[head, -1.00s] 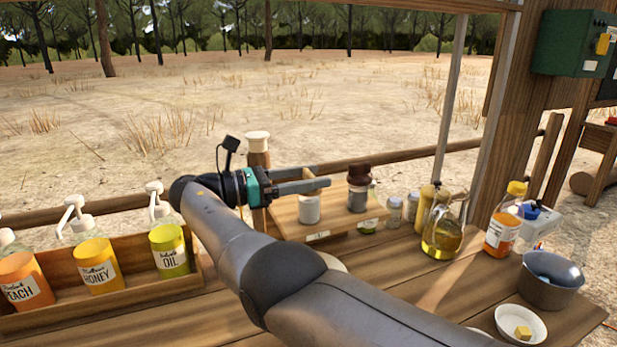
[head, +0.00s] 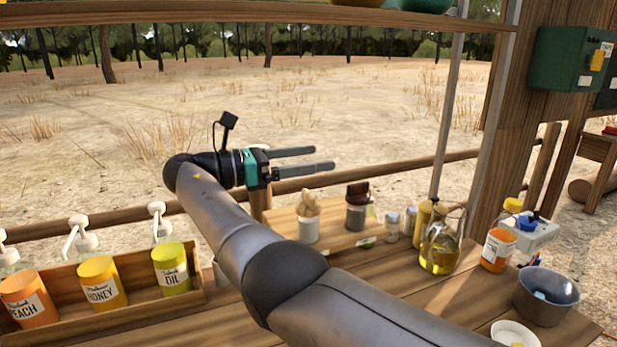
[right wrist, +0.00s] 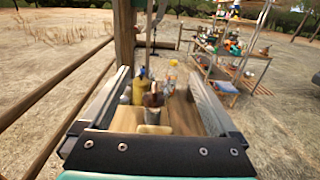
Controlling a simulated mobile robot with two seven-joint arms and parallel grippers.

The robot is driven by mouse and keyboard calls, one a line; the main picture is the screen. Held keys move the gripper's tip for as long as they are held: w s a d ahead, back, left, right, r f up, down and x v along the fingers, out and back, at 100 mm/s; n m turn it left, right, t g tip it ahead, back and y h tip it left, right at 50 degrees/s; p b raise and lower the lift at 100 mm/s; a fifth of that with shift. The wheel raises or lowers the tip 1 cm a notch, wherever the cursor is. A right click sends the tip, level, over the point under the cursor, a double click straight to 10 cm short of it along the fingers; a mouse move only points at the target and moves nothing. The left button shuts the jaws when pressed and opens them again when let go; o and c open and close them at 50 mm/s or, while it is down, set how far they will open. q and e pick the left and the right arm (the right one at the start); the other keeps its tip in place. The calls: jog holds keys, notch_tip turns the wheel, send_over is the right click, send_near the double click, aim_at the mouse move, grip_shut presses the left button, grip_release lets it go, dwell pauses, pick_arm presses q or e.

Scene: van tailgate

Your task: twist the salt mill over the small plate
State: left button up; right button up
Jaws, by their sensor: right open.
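A white mill with a pale wooden top (head: 308,226), which looks like the salt mill, stands upright on a wooden board (head: 335,245). Next to it on the right is a grey mill with a dark brown top (head: 356,210). My right gripper (head: 321,159) is open and empty, above and apart from the mills. In the right wrist view the pale wooden top (right wrist: 153,130) and the dark-topped mill (right wrist: 153,98) show beyond the open fingers. A small white dish (head: 515,335) is cut by the bottom edge at the right. My left gripper is not seen.
Pump bottles stand in a wooden rack (head: 120,315) at the left. Small jars, an oil bottle (head: 440,248), an orange bottle (head: 499,245) and a grey bowl (head: 546,296) stand at the right. A wooden rail (head: 400,168) runs behind the counter.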

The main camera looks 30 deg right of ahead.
aim_at(309, 193)
notch_tip(309, 193, up, 12)
jog(key=p, duration=0.2)
